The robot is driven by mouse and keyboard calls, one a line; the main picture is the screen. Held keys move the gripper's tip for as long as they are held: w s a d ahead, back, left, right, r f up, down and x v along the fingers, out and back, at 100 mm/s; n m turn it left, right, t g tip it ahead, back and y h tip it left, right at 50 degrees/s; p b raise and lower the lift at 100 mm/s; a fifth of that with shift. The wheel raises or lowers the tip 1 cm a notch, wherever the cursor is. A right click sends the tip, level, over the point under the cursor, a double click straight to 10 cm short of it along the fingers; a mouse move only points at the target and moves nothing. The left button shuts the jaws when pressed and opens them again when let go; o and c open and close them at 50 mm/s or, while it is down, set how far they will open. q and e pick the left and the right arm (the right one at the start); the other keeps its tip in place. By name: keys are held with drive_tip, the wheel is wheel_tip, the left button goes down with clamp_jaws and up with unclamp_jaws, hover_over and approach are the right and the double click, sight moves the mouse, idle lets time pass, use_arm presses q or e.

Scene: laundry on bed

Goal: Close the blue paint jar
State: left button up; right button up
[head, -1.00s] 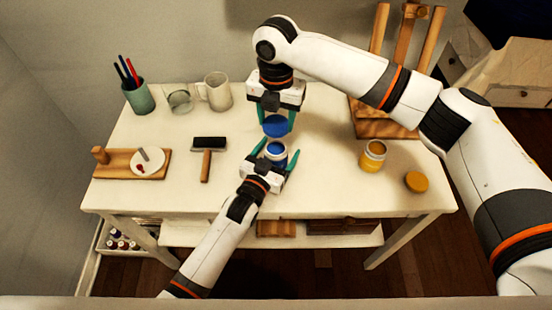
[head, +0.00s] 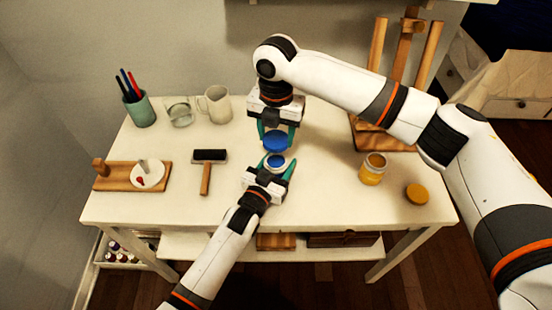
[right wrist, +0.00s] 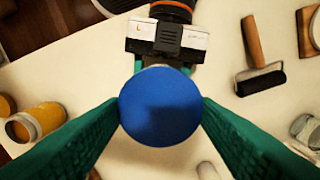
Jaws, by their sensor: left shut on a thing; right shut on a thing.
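The blue paint jar (head: 275,163) is open on the white table, with blue paint showing at its mouth. My left gripper (head: 274,169) is shut around the jar from the front. My right gripper (head: 277,139) points down and is shut on the round blue lid (head: 275,142). The lid is held just above and slightly behind the jar, apart from it in the head view. In the right wrist view the lid (right wrist: 160,106) sits between the green fingers and hides the jar beneath it.
An open yellow jar (head: 372,169) and its yellow lid (head: 417,193) lie to the right. A brayer (head: 207,170), wooden board (head: 112,178), glass (head: 179,108), mug (head: 215,104) and pen cup (head: 141,109) stand left. An easel (head: 385,135) stands back right. The table (head: 325,200) is clear at front right.

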hover_over(276, 162)
drive_tip(key=shift+f, duration=2.2)
drive_tip(key=shift+f, duration=0.85)
drive_tip(key=shift+f, duration=0.55)
